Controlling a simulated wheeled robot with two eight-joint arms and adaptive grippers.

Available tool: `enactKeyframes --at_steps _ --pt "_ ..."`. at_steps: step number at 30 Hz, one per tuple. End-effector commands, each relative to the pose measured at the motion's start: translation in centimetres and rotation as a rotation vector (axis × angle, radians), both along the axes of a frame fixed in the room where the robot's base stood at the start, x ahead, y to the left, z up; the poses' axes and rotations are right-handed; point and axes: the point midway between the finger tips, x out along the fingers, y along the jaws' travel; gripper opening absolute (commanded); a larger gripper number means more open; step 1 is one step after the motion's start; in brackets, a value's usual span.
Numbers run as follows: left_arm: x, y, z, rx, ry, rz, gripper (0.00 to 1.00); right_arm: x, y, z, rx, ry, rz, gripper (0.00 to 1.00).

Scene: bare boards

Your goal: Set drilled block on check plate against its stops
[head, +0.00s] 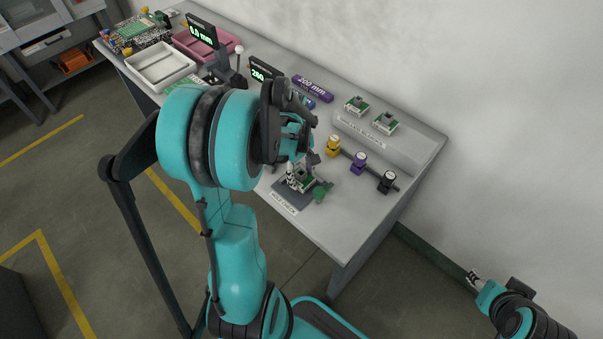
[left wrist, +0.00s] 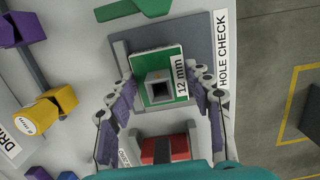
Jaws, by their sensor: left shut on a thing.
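The drilled block (left wrist: 160,88), a green board with a grey holed boss and a "12 mm" label, is between the fingers of my left gripper (left wrist: 163,98), which is shut on it. The block lies over the dark grey check plate (left wrist: 205,35), turned slightly to its edges. A light grey stop (left wrist: 122,58) runs beside the block's left edge; whether they touch, or the block rests flat, I cannot tell. In the head view, my left gripper (head: 303,163) is partly hidden by its arm, above the check plate (head: 281,189). My right gripper (head: 474,279) is far off at lower right.
A green gauge (head: 319,195) is beside the plate. Yellow (head: 333,146), purple (head: 359,162) and black (head: 387,182) gauges stand in a row nearby. Two more blocks (head: 357,105) sit on a grey rack. A red object (left wrist: 168,150) lies below the block in the wrist view.

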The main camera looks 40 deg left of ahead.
Motion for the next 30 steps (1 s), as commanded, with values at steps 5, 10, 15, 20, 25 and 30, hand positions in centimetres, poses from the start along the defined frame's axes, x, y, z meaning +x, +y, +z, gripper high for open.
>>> enactKeyframes --at_steps 5,10,15,20,25,30 --pt "0.0 0.0 -0.6 0.0 0.0 0.0 0.21 0.0 0.0 -0.5 0.0 0.0 0.0 0.4" --pt "0.0 0.0 -0.5 0.0 0.001 0.0 0.21 0.0 0.0 -0.4 0.0 0.0 0.0 0.4" --pt "-0.1 0.0 -0.6 0.0 0.001 0.0 0.21 0.0 0.0 -0.5 0.0 0.0 0.0 0.4" --pt "-0.1 -0.1 -0.9 -0.001 0.002 0.0 0.21 0.0 0.0 -0.8 0.0 0.0 0.0 0.4" --pt "-0.2 -0.1 -1.4 -0.002 0.004 -0.001 0.21 0.0 0.0 -1.1 0.0 0.0 0.0 0.4" --pt "-0.3 -0.1 -1.7 -0.001 0.006 -0.002 0.59 0.0 0.0 -1.4 0.0 0.0 0.0 0.4"
